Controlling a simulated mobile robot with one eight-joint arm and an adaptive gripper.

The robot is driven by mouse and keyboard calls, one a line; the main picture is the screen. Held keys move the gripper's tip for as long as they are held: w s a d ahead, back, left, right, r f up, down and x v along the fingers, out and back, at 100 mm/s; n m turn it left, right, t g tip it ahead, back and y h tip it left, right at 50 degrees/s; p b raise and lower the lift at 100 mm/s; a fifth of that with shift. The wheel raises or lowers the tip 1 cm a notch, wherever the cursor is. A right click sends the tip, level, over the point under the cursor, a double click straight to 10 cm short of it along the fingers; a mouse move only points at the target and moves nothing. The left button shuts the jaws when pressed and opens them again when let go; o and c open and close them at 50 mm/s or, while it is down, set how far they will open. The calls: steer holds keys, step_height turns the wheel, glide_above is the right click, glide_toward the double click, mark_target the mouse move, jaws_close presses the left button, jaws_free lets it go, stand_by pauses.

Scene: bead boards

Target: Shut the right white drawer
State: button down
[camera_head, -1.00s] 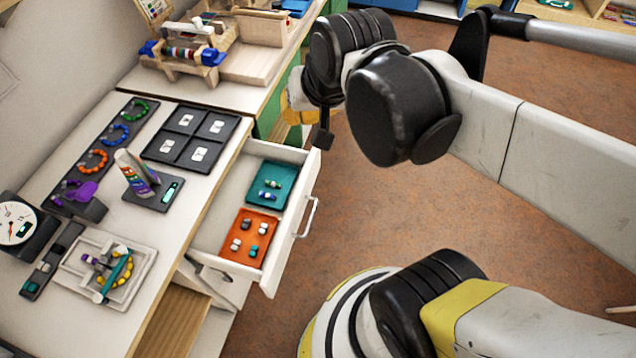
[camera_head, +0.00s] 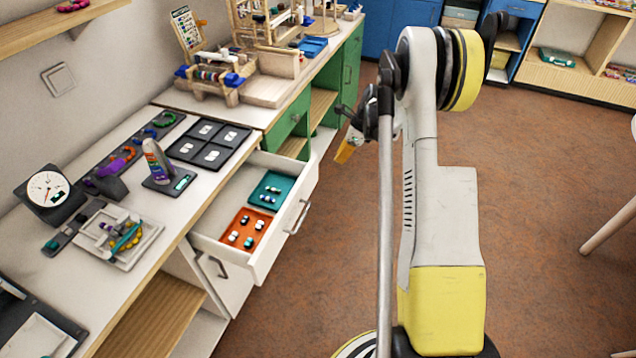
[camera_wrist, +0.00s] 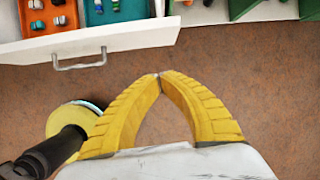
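The white drawer (camera_head: 273,246) stands pulled out from under the white counter. Inside it lie a teal tray (camera_head: 271,190) and an orange tray (camera_head: 245,230), each with small beads. Its front bears a metal handle (camera_head: 299,217). In the wrist view the drawer front (camera_wrist: 125,38) and handle (camera_wrist: 78,64) cross the upper left. My gripper (camera_wrist: 159,76) has its yellow fingertips together with nothing between them, below the right end of the drawer front in the picture. In the head view my gripper (camera_head: 344,152) is small, beyond the drawer's far front corner, and appears apart from it.
A green cabinet (camera_head: 290,120) stands beyond the drawer. The counter (camera_head: 120,285) carries bead boards, a dial (camera_head: 46,188), a bottle (camera_head: 156,160) and a black four-part tray (camera_head: 208,143). The brown floor before the drawer is clear. A white chair or table leg shows at the right.

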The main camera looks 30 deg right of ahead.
steer(key=w+a+f+b, duration=0.2)
steer(key=f, duration=0.3)
steer(key=w+a+f+m+b, duration=0.1)
steer(key=w+a+f+b, duration=0.1)
steer(key=f, duration=0.4)
steer(key=shift+w+f+b, duration=0.3)
steer(key=shift+w+b, duration=0.5)
steer(key=shift+b, duration=0.05)
